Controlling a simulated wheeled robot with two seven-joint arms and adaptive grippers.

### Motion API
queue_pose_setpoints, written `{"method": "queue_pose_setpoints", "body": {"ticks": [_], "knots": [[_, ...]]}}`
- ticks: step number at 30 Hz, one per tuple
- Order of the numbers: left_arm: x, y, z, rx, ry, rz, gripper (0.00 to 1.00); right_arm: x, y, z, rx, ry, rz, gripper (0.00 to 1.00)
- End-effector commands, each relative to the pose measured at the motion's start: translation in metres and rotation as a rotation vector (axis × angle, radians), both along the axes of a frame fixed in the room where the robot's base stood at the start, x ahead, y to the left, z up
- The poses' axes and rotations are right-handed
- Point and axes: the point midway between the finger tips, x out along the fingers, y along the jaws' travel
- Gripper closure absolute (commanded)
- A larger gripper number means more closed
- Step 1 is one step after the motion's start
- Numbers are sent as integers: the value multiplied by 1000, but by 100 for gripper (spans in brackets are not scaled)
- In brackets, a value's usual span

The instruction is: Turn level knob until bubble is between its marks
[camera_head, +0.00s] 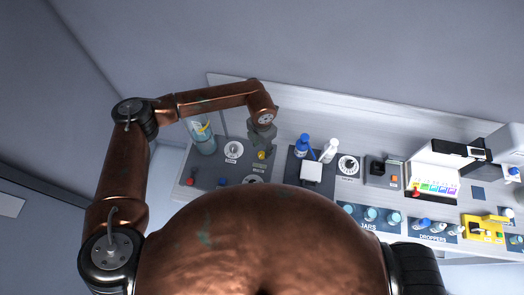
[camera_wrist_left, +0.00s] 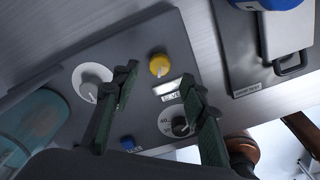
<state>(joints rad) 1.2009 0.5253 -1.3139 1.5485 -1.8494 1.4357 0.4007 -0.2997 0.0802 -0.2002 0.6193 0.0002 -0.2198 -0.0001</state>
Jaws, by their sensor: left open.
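The yellow level knob (camera_head: 261,155) sits on a grey panel (camera_head: 207,178). In the left wrist view the yellow knob (camera_wrist_left: 159,65) stands above a small pale strip (camera_wrist_left: 168,88) with a label that seems to read LEVEL. The bubble and its marks are too small to make out, and my finger partly covers the label. My left gripper (camera_head: 262,138) hangs over the panel close to the knob. In the left wrist view its two fingers (camera_wrist_left: 158,78) are apart, with the knob seen between their tips. They do not appear to touch it. My right gripper is out of view.
A white dial (camera_wrist_left: 92,82), a black-knobbed dial (camera_wrist_left: 180,127) and a blue button (camera_wrist_left: 127,143) share the panel. A clear cylinder (camera_head: 203,137) stands at the panel's back left. A scale (camera_head: 311,172) with blue and white bottles is to the right.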

Motion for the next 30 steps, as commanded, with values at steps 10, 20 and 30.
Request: {"method": "queue_pose_setpoints", "body": {"ticks": [10, 20, 30], "knots": [[1, 0, 62, -1, -1, 1, 60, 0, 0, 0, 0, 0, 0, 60], [0, 0, 73, 0, 0, 1, 60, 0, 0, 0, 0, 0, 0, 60], [0, 0, 72, 0, 0, 1, 60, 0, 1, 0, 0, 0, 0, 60]]}}
